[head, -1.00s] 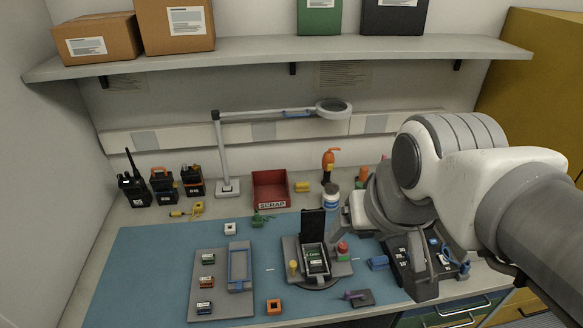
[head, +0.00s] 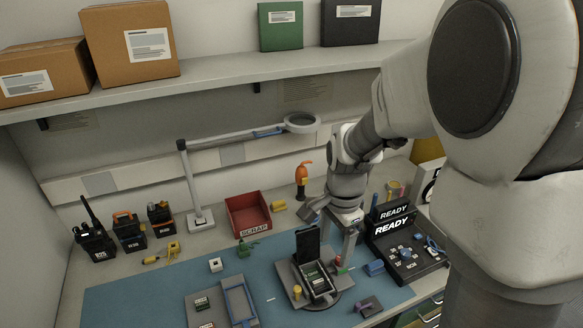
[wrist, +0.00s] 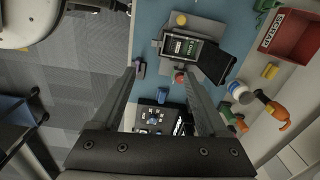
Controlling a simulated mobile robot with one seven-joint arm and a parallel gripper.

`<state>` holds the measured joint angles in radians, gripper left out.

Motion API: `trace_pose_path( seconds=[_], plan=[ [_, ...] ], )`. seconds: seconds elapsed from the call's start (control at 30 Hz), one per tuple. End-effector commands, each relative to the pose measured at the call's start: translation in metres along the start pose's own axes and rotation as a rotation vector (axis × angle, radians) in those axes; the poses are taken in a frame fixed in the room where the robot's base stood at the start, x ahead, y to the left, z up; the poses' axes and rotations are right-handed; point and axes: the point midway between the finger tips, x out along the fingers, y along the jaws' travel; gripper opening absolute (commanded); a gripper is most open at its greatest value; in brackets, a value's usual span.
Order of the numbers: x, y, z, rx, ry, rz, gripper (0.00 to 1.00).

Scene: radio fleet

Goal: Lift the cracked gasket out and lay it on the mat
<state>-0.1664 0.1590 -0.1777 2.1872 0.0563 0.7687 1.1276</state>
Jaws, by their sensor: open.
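An open radio housing (head: 318,283) sits in a grey fixture (head: 338,291) on the blue mat (head: 130,300), its black lid (head: 307,243) standing up. A board with a green label shows inside the housing. I cannot make out the cracked gasket. In the wrist view the housing (wrist: 188,48) and lid (wrist: 215,62) lie ahead of the fingertips. My gripper (head: 333,232) is open and empty, above and just behind the right side of the fixture in the head view. Its two spread fingers also show in the wrist view (wrist: 157,75).
A red scrap bin (head: 248,214) stands behind the mat. A grey tray (head: 222,309) with small parts is left of the fixture. A black console (head: 405,253) reading READY is at right. A lamp arm (head: 230,144) and shelf (head: 220,90) are above. Bare mat lies at left.

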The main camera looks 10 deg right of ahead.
Motion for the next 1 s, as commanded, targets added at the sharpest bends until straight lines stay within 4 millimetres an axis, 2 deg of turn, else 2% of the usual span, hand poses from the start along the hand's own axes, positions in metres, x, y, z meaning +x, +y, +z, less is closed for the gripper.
trace_pose_path(
  seconds=[0.27,0.73,0.87,1.0],
  plan=[
    [0.025,-0.004,-0.003,0.086,0.000,0.035,0.77],
    [0.117,0.000,-0.003,0.085,-0.002,0.036,0.77],
    [0.133,0.000,-0.003,0.083,-0.001,0.035,0.77],
    [0.139,0.000,-0.003,0.083,-0.001,0.032,0.77]
  ],
)
